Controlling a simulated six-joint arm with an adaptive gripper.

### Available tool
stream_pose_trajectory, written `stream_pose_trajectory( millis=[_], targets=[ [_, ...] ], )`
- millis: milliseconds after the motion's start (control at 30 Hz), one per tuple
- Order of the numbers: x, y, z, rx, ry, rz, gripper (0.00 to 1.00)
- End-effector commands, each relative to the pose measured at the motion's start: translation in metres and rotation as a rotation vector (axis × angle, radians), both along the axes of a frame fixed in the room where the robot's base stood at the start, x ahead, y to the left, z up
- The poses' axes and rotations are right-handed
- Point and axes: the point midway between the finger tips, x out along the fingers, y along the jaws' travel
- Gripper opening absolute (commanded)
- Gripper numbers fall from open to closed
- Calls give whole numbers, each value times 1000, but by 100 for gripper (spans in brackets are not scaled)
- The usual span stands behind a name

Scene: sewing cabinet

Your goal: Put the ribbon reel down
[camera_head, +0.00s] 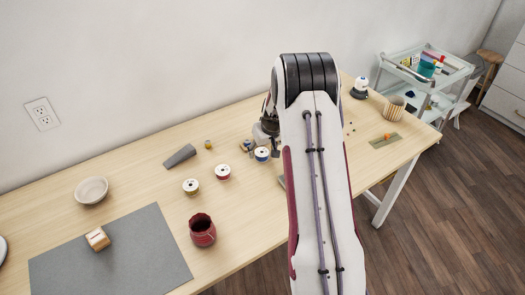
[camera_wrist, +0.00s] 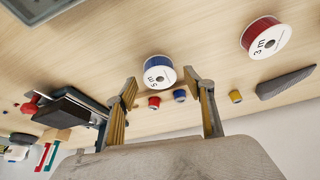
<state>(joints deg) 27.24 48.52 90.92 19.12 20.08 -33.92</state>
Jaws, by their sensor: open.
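A blue ribbon reel (camera_head: 262,154) with a white face lies flat on the wooden table, just beside my gripper (camera_head: 270,143). In the wrist view the blue reel (camera_wrist: 160,72) shows between and just beyond the tips of my gripper (camera_wrist: 162,90). The two fingers are spread apart, and I see a gap on both sides of the reel. A red reel (camera_head: 223,172) and a yellow-banded reel (camera_head: 191,187) lie to its left. The red reel also shows in the wrist view (camera_wrist: 266,37). My arm hides part of the gripper in the head view.
A dark grey wedge (camera_head: 180,156) and a small yellow spool (camera_head: 208,144) lie behind the reels. Small red (camera_wrist: 154,102) and blue (camera_wrist: 180,95) spools sit near my fingers. A dark red pot (camera_head: 202,230), a bowl (camera_head: 91,190) and a grey mat (camera_head: 115,262) are at left.

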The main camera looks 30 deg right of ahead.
Motion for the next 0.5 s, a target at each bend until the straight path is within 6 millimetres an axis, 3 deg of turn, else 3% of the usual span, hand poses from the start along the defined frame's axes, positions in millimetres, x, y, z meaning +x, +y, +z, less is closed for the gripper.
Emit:
stream_pose_trajectory(
  millis=[500],
  targets=[
    [-21, 4, 53, -2, -2, 1, 53]
  ],
)
